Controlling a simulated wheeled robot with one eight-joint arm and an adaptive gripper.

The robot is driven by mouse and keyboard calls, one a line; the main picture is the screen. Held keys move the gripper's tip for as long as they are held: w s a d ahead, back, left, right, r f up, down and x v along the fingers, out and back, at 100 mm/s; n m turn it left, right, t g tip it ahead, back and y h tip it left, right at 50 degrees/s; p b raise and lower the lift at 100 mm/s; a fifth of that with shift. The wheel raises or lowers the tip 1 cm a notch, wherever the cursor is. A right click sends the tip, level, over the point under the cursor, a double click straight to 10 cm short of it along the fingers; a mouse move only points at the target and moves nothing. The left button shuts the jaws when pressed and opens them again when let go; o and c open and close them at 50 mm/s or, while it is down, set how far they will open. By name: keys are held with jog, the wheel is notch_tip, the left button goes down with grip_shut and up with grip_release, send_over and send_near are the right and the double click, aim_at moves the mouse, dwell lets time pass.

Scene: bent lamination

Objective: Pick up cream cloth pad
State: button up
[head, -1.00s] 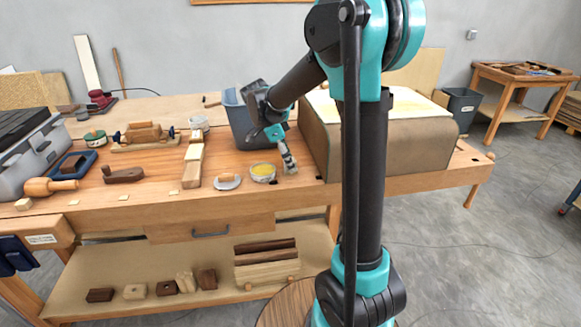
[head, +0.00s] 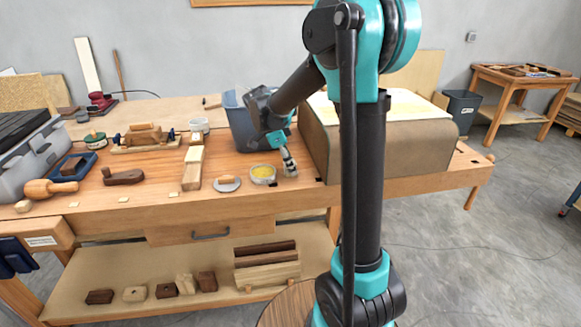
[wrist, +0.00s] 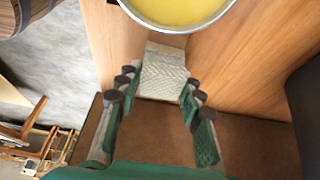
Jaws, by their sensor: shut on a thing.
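The cream cloth pad (wrist: 162,78) shows in the wrist view as a pale block with a woven, ribbed face. It lies between the two green-lined fingers of my gripper (wrist: 157,88), which is shut on it. The head view shows my gripper (head: 289,162) low over the front part of the workbench, pointing down, just right of a round tin with yellow contents (head: 263,173). The pad is too small there to tell apart from the fingers. I cannot tell whether it still touches the bench top.
The yellow tin (wrist: 180,12) is close beyond the pad. A grey-blue bin (head: 240,120) stands behind my gripper. A large brown covered block (head: 400,150) stands close on the right. A round pad with a wooden handle (head: 227,184) lies left of the tin.

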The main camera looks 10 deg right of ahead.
notch_tip(320, 180, up, 20)
dwell(0.5)
jog(key=o, duration=0.5)
jog(key=c, duration=0.4)
